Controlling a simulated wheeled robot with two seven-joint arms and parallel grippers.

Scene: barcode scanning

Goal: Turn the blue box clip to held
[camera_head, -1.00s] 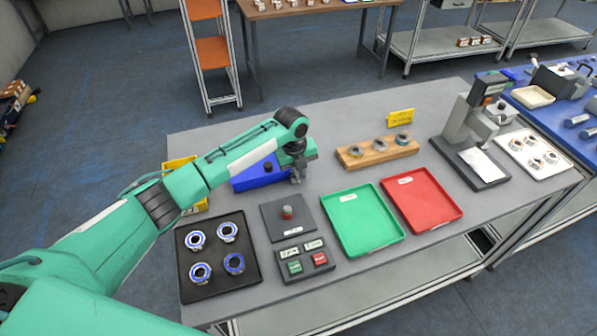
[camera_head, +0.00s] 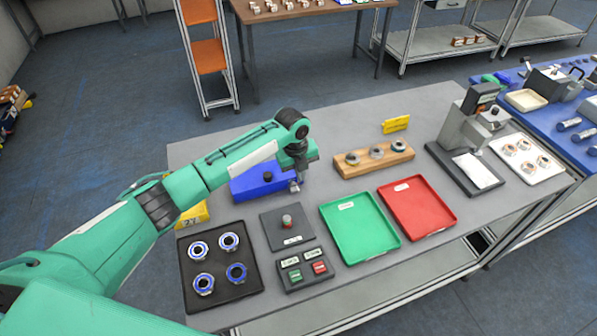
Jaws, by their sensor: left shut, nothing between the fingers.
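The blue box (camera_head: 256,184) sits at the back left of the grey table, with a dark round knob (camera_head: 267,176) on its top. My arm covers part of the box. A small metal part shows at the box's right end, and I cannot make out the clip there. My left gripper (camera_head: 297,184) points down at that right end, shut and empty. I cannot tell whether its fingertips touch the box. My right gripper is not in view.
A black tray (camera_head: 221,292) with several ringed parts, a button panel (camera_head: 304,270), a green tray (camera_head: 361,227) and a red tray (camera_head: 417,208) lie in front. A wooden block (camera_head: 347,170) with round parts stands to the right.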

